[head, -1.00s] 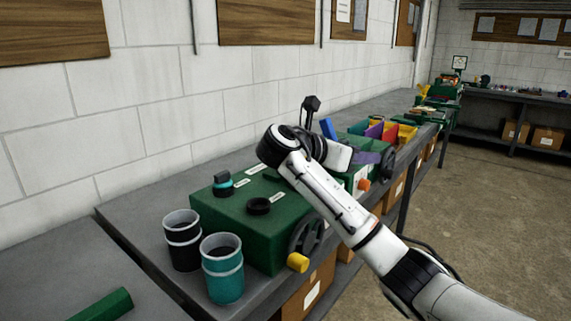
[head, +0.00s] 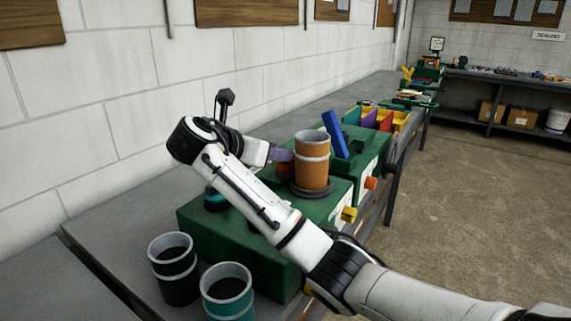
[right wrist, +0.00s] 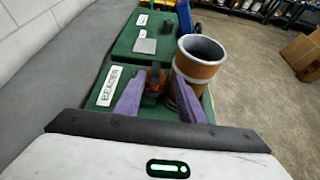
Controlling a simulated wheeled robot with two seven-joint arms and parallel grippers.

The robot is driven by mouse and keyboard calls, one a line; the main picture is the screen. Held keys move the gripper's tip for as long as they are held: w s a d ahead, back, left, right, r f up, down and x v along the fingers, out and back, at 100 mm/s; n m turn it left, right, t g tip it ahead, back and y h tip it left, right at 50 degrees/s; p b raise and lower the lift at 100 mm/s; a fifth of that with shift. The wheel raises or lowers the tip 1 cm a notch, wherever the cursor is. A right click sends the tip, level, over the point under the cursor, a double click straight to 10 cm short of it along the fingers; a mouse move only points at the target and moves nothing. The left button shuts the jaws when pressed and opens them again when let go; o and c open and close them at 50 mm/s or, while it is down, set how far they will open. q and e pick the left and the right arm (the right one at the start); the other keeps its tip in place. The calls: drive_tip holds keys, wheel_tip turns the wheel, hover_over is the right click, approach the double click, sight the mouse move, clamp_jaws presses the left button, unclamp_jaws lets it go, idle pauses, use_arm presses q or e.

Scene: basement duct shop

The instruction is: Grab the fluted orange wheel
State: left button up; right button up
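The small orange wheel (head: 284,168) is on top of the near green box, beside the orange-brown cup. In the right wrist view the orange wheel (right wrist: 154,78) sits between the two purple fingers; its fluting is too small to make out. My right gripper (head: 279,155) is at the wheel, partly hiding it in the head view. In the right wrist view my right gripper (right wrist: 157,90) has its fingers apart, one on each side of the wheel, with gaps visible. My left gripper is not in view.
An orange-brown cup (head: 312,172) with grey bands stands right beside the right finger, on a dark ring. Black (head: 174,272) and teal (head: 227,292) cups stand in front. A yellow knob (head: 349,214) and an orange knob (head: 370,183) stick out of the boxes' sides.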

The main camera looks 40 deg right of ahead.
sight(281, 165)
drive_tip(key=shift+w+p+x, duration=0.2)
drive_tip(key=shift+x, duration=1.2)
drive_tip(key=shift+w+p+x, duration=0.2)
drive_tip(key=shift+x, duration=1.15)
drive_tip(key=shift+a, duration=0.25)
clamp_jaws()
